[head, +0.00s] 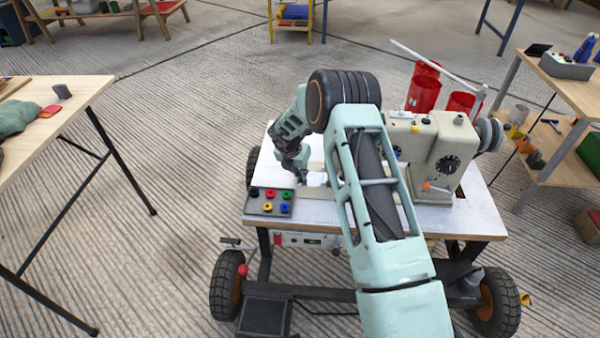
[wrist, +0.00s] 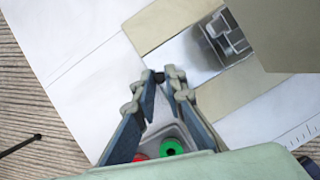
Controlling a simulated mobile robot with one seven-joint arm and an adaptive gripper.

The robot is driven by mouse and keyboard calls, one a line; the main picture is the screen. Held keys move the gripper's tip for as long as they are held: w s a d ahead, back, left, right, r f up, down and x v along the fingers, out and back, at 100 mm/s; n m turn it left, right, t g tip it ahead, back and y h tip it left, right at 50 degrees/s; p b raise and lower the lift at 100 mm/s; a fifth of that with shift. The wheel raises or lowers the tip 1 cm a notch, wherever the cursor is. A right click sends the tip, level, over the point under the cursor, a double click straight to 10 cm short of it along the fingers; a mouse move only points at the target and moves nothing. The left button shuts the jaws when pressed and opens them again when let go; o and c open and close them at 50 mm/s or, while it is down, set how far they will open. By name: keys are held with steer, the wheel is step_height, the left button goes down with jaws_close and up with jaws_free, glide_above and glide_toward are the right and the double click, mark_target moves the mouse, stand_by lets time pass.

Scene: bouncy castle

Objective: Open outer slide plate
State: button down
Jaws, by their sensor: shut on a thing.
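A cream sewing machine (head: 452,143) stands on a white-topped wheeled table. In the wrist view its bed has a shiny metal slide plate (wrist: 186,58) between beige sections (wrist: 165,22). The presser foot (wrist: 226,38) is over the plate's inner end. My gripper (wrist: 162,80) is at the plate's outer end, its fingertips closed around a small dark knob (wrist: 159,76) there. The fingertips hide part of the knob and plate edge. I cannot tell how far the plate is slid out. In the head view my gripper (head: 302,178) is low over the bed's left end, and my arm hides much of the bed.
A grey tray (head: 256,208) with several coloured bobbins sits at the table's front left, below my gripper in the wrist view. Red cylinders (head: 424,90) stand behind the machine. A wooden table (head: 85,92) is at left, shelves (head: 545,170) at right.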

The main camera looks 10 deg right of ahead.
steer(key=shift+a, duration=0.1)
steer(key=a, duration=0.3)
steer(key=w+a, duration=0.1)
steer(key=a, duration=0.2)
steer(key=shift+w+a+p, duration=0.2)
steer(key=shift+p, duration=0.1)
steer(key=c, duration=2)
jaws_free()
steer(key=v, duration=1.2)
